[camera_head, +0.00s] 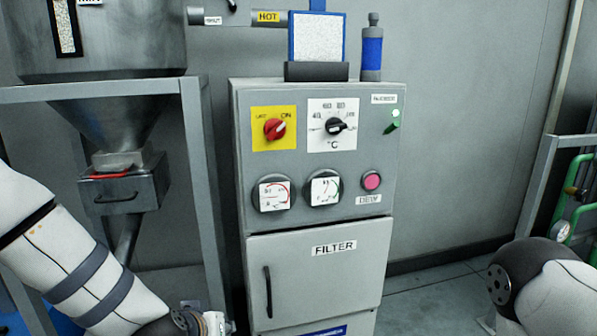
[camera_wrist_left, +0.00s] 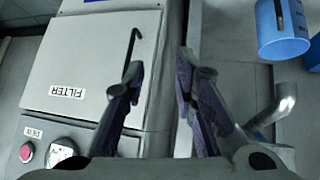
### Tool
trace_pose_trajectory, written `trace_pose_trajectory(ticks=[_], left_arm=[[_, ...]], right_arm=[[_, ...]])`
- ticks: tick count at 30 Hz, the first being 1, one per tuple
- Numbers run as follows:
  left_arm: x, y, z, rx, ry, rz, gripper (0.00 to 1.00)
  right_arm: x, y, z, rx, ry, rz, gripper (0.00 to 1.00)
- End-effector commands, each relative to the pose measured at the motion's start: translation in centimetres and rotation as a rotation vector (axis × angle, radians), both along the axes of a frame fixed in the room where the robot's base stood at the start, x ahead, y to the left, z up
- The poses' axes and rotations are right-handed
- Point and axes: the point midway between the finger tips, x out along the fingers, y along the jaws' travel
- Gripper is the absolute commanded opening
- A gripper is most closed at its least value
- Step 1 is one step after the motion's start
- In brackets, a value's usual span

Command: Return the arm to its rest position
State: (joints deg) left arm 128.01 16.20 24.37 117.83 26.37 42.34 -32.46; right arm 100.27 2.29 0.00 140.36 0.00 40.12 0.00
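My left arm (camera_head: 95,275) comes in from the left in the head view and reaches down to the bottom edge, left of the grey cabinet. Its gripper is cut off there. In the left wrist view my left gripper (camera_wrist_left: 160,68) is open, with a clear gap between its two dark fingers and nothing held. It is near the side of the FILTER door (camera_wrist_left: 85,65), which appears upside down with its black handle (camera_wrist_left: 130,50). My right arm (camera_head: 550,290) shows at the lower right in the head view; its gripper is out of view.
The grey cabinet (camera_head: 245,190) stands in the middle with knobs, gauges and a pink button (camera_head: 371,181). A hopper on a grey frame (camera_head: 200,160) stands left. A blue bucket (camera_wrist_left: 283,35) and a metal pipe (camera_wrist_left: 275,108) show in the wrist view. Floor is clear right of the cabinet.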

Motion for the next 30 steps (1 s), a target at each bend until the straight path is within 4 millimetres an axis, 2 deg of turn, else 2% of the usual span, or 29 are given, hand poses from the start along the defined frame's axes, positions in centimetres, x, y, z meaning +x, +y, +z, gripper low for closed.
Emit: trace_pose_trajectory(ticks=[1, 2, 3, 5, 6, 8, 9, 12, 13, 15, 18, 30], left_arm=[[-3.5, 0.4, -3.8, 0.018, 0.09, -0.023, 0.26], [-5.8, 0.7, -5.8, 0.023, 0.144, -0.035, 0.26], [-8.9, 1.1, -8.3, 0.032, 0.218, -0.05, 0.26], [-13.9, 2.0, -11.5, 0.042, 0.332, -0.068, 0.26], [-17.4, 2.6, -13.2, 0.049, 0.41, -0.08, 0.26], [-22.7, 3.6, -15.1, 0.058, 0.525, -0.091, 0.26], [-25.9, 4.4, -15.9, 0.063, 0.597, -0.096, 0.26], [-32.5, 5.9, -16.7, 0.074, 0.746, -0.097, 0.26], [-34.0, 6.3, -16.7, 0.077, 0.78, -0.096, 0.26], [-36.5, 6.9, -16.7, 0.082, 0.838, -0.093, 0.26], [-38.0, 7.3, -16.5, 0.082, 0.875, -0.09, 0.26], [-38.0, 7.3, -16.5, 0.082, 0.874, -0.088, 0.26]], right_arm=[[0.0, 0.0, 0.0, 0.0, -0.001, 0.0, 0.4], [0.0, 0.0, 0.0, 0.0, -0.001, 0.0, 0.4], [0.0, 0.0, 0.0, 0.0, -0.001, 0.0, 0.4], [0.0, 0.0, 0.0, 0.0, -0.001, 0.0, 0.4], [0.0, 0.0, 0.0, 0.0, -0.001, 0.0, 0.4], [0.0, 0.0, 0.0, 0.0, -0.001, 0.0, 0.4], [0.0, 0.0, 0.0, 0.0, -0.001, 0.0, 0.4], [0.0, 0.0, 0.0, 0.0, -0.001, 0.0, 0.4], [0.0, 0.0, 0.0, 0.0, -0.001, 0.0, 0.4], [0.0, 0.0, 0.0, 0.0, -0.001, 0.0, 0.4], [0.0, 0.0, 0.0, 0.0, -0.001, 0.0, 0.4], [0.0, 0.0, 0.0, 0.0, -0.001, 0.0, 0.4]])
